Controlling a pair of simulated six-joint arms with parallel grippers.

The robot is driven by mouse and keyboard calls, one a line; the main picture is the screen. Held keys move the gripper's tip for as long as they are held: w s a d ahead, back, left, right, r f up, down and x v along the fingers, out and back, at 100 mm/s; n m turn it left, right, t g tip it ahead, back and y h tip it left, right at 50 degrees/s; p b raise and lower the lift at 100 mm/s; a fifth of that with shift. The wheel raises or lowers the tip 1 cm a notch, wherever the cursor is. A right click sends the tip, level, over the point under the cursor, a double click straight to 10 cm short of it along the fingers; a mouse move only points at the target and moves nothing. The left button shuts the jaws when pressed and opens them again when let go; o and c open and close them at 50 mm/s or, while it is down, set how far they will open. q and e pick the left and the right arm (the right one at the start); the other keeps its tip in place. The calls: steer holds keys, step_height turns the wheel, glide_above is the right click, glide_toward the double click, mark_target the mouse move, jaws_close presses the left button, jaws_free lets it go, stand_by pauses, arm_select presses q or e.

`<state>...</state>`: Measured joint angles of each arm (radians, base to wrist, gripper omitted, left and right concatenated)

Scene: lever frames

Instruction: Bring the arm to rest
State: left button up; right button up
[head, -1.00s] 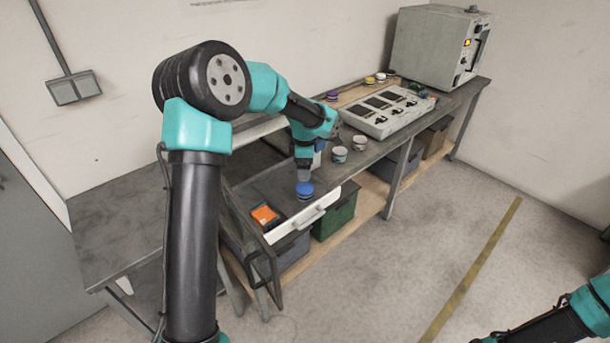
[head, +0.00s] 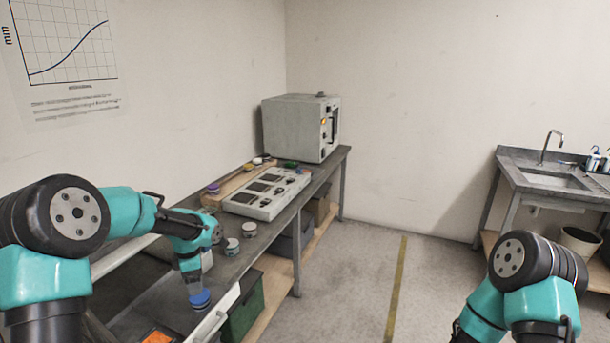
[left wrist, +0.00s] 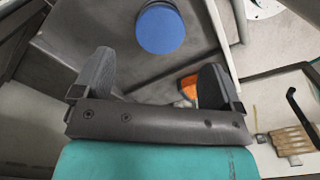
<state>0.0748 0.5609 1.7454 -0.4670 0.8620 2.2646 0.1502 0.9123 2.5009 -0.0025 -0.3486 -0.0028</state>
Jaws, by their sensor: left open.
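My left arm comes in from the left in the head view, and its gripper (head: 192,277) points down over the bench. In the left wrist view its two dark fingers (left wrist: 158,85) are apart with nothing between them. A round blue-topped piece (head: 200,299) is just below the gripper in the head view. In the left wrist view the blue top (left wrist: 160,28) lies beyond the fingertips, clear of them. My right arm shows at the lower right of the head view, but its gripper is out of the picture.
Two small pale cups (head: 249,229) stand on the bench (head: 262,236) beyond the left gripper. A flat grey panel device (head: 265,195) and a grey box-shaped instrument (head: 292,130) are farther back. An orange item (head: 158,337) lies near. A sink (head: 556,179) is far right; open floor (head: 400,255) lies between.

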mark_target(200, 296)
arm_select(q)
step_height(200, 296, down, 10)
steer(key=shift+r, duration=0.2)
stand_by(0.5)
step_height(200, 296, up, 12)
step_height(200, 296, down, 12)
steer(key=shift+f, duration=0.1)
step_height(200, 296, up, 4)
steer(key=shift+s+d+r, duration=0.1)
steer(key=s+d+r, duration=0.1)
steer(key=s+d, duration=0.7)
steer(key=s, duration=0.5)
steer(key=shift+s+r, duration=0.15)
steer(key=shift+s, duration=0.1)
stand_by(0.3)
stand_by(1.1)
